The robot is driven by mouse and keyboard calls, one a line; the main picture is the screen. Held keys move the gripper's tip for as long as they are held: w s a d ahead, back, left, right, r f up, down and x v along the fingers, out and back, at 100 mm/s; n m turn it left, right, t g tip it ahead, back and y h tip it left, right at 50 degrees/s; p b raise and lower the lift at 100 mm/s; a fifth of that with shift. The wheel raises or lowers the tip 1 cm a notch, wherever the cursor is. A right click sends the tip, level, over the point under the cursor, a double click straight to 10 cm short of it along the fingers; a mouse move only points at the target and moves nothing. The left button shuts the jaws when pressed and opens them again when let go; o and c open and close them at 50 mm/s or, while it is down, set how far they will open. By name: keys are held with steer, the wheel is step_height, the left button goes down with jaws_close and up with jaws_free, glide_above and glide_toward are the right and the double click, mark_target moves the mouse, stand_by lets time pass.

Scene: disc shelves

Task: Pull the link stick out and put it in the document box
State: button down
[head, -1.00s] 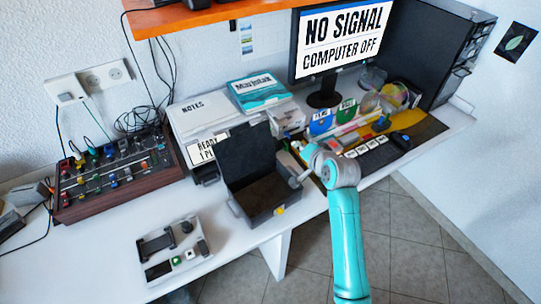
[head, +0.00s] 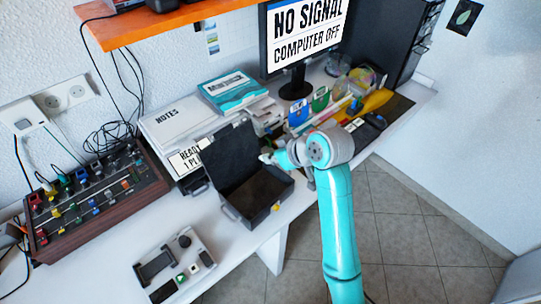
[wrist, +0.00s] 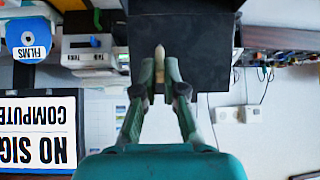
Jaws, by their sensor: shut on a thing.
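The document box (head: 232,212) is a dark case on the white desk, with its lid (head: 215,158) raised and its inside looking empty. My gripper (head: 266,158) is at the box's right side, close to the raised lid. In the wrist view my gripper (wrist: 159,72) is shut on a small pale stick, the link stick (wrist: 158,54), which points away from me. A dark panel, seemingly the box lid (wrist: 208,52), is behind the stick there. Whether stick and panel touch, I cannot tell. In the head view the stick is too small to make out.
A mixer-like panel (head: 95,200) and a grey device (head: 172,265) are on the left. Papers marked NOTES (head: 175,125) stand behind the box. The monitor (head: 300,40) is at the back. A blue FILMS pocket (wrist: 30,40) shows in the wrist view.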

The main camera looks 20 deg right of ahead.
step_height(320, 180, down, 7)
steer(key=shift+r, duration=0.15)
stand_by(0.9)
steer(key=c, duration=1.2)
jaws_free()
steer(key=shift+s, duration=0.1)
steer(key=v, duration=1.2)
